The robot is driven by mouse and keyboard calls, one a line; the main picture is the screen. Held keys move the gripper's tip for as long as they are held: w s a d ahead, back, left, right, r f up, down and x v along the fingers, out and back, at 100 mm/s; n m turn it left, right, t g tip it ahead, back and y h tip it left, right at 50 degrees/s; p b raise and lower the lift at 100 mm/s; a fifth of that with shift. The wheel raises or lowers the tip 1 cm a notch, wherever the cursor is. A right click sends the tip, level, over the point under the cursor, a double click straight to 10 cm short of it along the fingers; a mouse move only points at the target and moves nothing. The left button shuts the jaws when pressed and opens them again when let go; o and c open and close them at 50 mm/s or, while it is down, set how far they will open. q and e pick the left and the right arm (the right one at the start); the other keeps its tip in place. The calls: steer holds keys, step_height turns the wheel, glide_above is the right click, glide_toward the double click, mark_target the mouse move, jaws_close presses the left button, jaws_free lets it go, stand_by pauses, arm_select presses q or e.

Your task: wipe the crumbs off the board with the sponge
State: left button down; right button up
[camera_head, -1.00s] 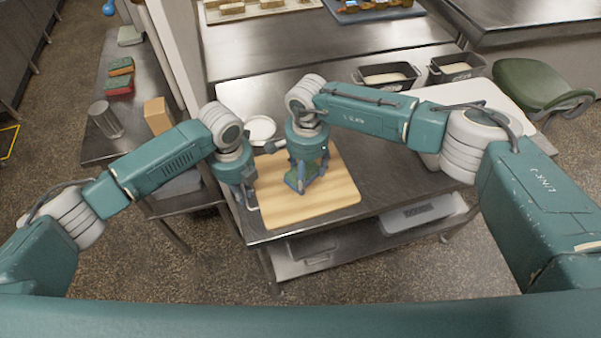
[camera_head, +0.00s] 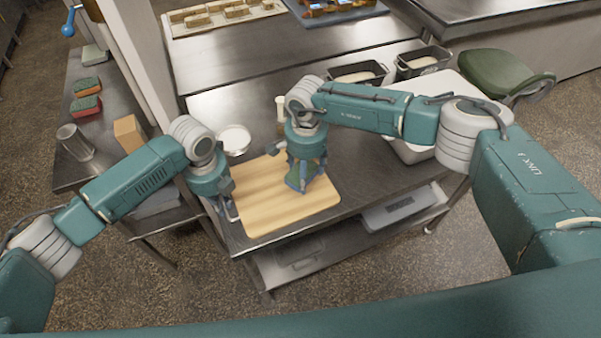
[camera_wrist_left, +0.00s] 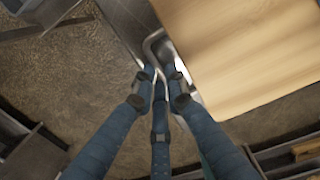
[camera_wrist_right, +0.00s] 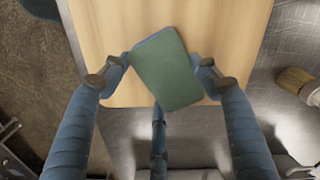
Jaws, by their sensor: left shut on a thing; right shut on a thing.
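The wooden board (camera_head: 262,216) lies on the steel table. My right gripper (camera_head: 303,176) is over the right part of the board, shut on the green sponge (camera_wrist_right: 168,72), which lies slantwise between the fingers. Whether the sponge touches the board is unclear. My left gripper (camera_wrist_left: 161,84) is shut at the board's left edge on a metal-rimmed thing (camera_wrist_left: 154,44), mostly hidden by the fingers. I make out no crumbs on the bare wood; the part under the right gripper is hidden.
A white bowl (camera_head: 234,139) and a brush (camera_wrist_right: 297,82) are near the board's far side. Dark loaf tins (camera_head: 358,74) stand farther back. A side table at left holds two sponges (camera_head: 87,105), a metal cup (camera_head: 75,142) and a tan block (camera_head: 129,133).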

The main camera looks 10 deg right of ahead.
steer(key=shift+a+r, duration=0.1)
steer(key=shift+r, duration=2.9)
arm_select(q)
steer(key=c, duration=1.7)
jaws_free()
step_height(320, 180, up, 12)
arm_select(e)
steer(key=shift+r, duration=0.1)
